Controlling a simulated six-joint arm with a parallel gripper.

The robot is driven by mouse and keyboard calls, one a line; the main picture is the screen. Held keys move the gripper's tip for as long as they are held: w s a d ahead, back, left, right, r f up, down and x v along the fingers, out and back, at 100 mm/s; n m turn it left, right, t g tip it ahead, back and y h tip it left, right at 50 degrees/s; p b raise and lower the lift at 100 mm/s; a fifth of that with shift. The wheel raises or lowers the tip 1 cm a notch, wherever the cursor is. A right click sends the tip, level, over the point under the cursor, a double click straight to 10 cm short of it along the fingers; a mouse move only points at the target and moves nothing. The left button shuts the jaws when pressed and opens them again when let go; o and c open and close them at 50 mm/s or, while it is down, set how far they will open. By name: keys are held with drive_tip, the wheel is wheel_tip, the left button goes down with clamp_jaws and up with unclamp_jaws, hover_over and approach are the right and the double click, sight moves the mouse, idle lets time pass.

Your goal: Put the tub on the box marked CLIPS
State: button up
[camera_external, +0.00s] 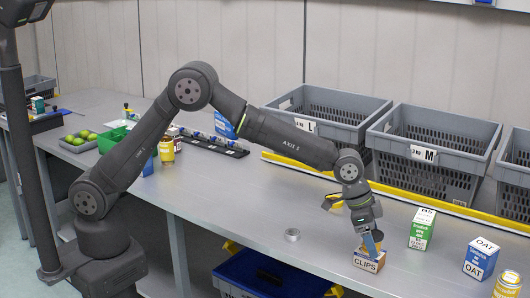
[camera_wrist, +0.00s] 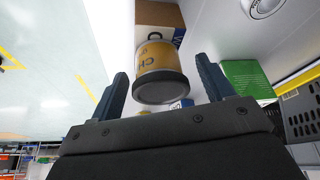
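The CLIPS box (camera_external: 366,265) is a small brown and white box on the bench, below my gripper (camera_external: 371,238) in the external view. In the wrist view its brown face (camera_wrist: 160,15) shows behind the tub. The tub (camera_wrist: 160,60) is yellow with dark lettering and a grey end toward the camera. It lies between my two fingers (camera_wrist: 165,86), with a visible gap on each side, so the gripper is open. In the external view the tub is mostly hidden by the fingers, just over the box. Whether its base touches the box is hidden.
A green and white box (camera_external: 421,230), a blue and white OAT box (camera_external: 480,259) and a yellow jar (camera_external: 506,286) stand to the right. Grey crates marked L (camera_external: 345,108) and M (camera_external: 460,128) stand behind a yellow rail (camera_external: 440,204).

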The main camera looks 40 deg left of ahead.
sight(376, 234)
drive_tip(key=v, duration=1.2)
drive_tip(key=shift+r, duration=0.2)
drive_tip(key=shift+f, duration=0.1)
drive_tip(key=x, duration=1.2)
drive_tip(key=shift+f, duration=0.3)
wheel_tip(376, 234, up, 3)
drive_tip(key=shift+r, duration=0.5)
drive_tip(key=shift+f, duration=0.1)
